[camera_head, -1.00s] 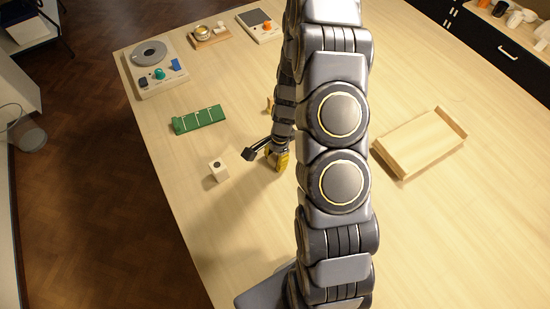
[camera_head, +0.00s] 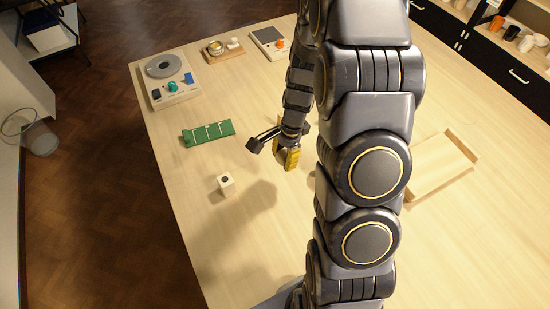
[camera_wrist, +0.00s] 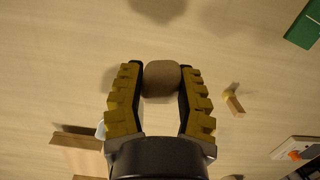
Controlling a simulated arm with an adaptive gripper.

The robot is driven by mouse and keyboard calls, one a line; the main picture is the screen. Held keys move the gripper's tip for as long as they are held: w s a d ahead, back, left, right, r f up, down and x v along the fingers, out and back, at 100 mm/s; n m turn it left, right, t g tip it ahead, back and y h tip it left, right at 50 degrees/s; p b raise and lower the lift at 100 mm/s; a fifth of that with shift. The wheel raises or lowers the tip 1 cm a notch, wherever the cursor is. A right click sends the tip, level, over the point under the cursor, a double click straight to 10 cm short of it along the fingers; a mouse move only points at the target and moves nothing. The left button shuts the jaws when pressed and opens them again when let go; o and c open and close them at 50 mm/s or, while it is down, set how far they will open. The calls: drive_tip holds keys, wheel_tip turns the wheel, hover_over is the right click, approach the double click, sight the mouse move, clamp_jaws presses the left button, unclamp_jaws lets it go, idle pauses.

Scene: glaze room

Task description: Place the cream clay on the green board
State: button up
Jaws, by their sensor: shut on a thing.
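My gripper (camera_head: 287,157) is above the table in the head view, to the right of the green board and a little nearer the camera. In the wrist view its yellow-padded fingers (camera_wrist: 161,75) are shut on a rounded lump of clay (camera_wrist: 162,83), which looks tan-brown in the shade. My gripper hides the lump in the head view. The green board (camera_head: 208,134) lies flat on the table with white lines on it and nothing on top. Its corner shows at the upper right of the wrist view (camera_wrist: 304,26).
A pale cube with a dark spot (camera_head: 225,182) stands in front of the board. A wooden tray (camera_head: 440,170) is at the right. A wheel-like device (camera_head: 165,78), a small wooden tray (camera_head: 224,50) and a flat device (camera_head: 268,44) stand at the back. Bare table surrounds the board.

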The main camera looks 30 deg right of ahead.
drive_tip(key=shift+r, duration=0.3)
drive_tip(key=shift+w+a+r, duration=0.1)
drive_tip(key=shift+w+a, duration=0.05)
drive_tip(key=shift+w, duration=0.05)
drive_tip(key=w+a+r, duration=0.4)
drive_tip(key=w+a, duration=0.6)
drive_tip(key=a, duration=0.2)
hover_over(207, 133)
drive_tip(key=s, duration=0.2)
drive_tip(key=shift+m, duration=0.4)
drive_tip(key=f, duration=0.8)
drive_tip(key=shift+w+d, duration=0.15)
drive_tip(key=shift+d, duration=0.15)
drive_tip(key=shift+w+f, duration=0.85)
drive_tip(key=shift+f, duration=1.6)
